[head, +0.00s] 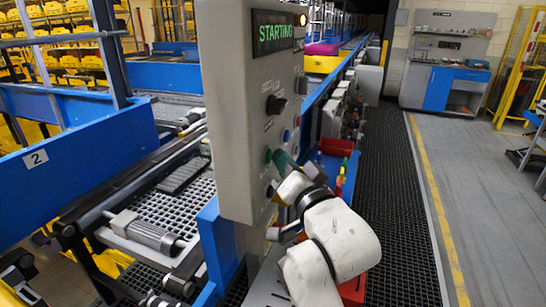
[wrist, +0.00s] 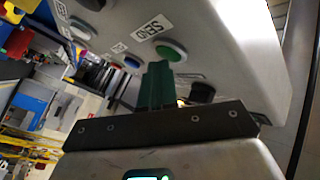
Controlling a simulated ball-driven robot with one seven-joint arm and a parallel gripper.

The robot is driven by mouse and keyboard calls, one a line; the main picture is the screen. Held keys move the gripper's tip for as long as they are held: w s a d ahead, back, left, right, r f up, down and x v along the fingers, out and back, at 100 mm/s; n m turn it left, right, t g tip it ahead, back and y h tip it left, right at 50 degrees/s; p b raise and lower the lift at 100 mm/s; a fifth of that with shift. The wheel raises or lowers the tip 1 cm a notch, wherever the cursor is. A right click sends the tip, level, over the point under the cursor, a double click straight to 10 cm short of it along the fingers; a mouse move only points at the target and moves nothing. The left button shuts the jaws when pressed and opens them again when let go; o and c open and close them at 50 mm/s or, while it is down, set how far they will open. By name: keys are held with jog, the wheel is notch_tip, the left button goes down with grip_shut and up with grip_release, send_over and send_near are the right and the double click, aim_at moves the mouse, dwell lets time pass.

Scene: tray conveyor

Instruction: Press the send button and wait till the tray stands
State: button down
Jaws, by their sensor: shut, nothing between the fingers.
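The grey control box (head: 235,110) stands upright in the middle of the head view. My gripper (head: 284,160) is shut and empty. Its green fingertips (wrist: 157,72) are right at the button's edge; I cannot tell whether they touch it. A yellow tray-like box (head: 322,63) with a magenta load is far back on the line; I cannot tell whether it moves.
A black rotary switch (head: 276,105) and a blue button (wrist: 131,62) sit near the send button. A black knob (wrist: 202,92) is close beside my fingers. The dark floor mat (head: 395,200) at right is clear.

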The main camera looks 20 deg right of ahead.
dwell(0.4)
jog(key=shift+s+d+p, duration=0.4)
jog(key=shift+s+d, duration=0.15)
jog(key=shift+d, duration=0.15)
